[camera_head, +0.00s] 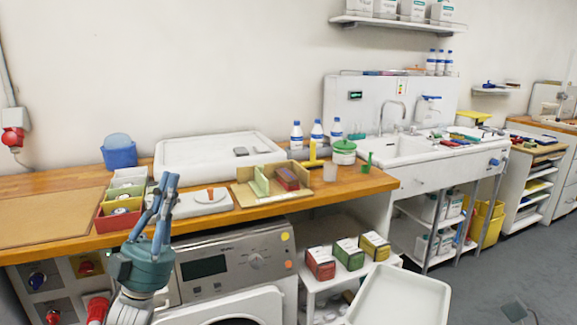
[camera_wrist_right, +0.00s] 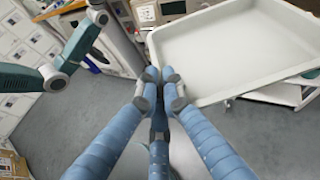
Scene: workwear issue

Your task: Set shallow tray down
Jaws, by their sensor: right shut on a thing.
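The shallow tray (camera_head: 400,297) is white, rectangular and empty, with a low rim. It shows at the bottom of the head view, in front of the low white shelf unit and cut off by the frame edge. In the right wrist view the tray (camera_wrist_right: 230,50) fills the upper right. My right gripper (camera_wrist_right: 160,75) is shut on the tray's rim near one corner, with the tray in the air above the grey floor. My left gripper (camera_head: 167,182) is raised in front of the wooden worktop, apart from the tray; its finger gap is unclear.
The wooden worktop (camera_head: 60,243) carries coloured bins (camera_head: 120,212), a large white tray (camera_head: 212,150) and an open wooden box (camera_head: 270,187).

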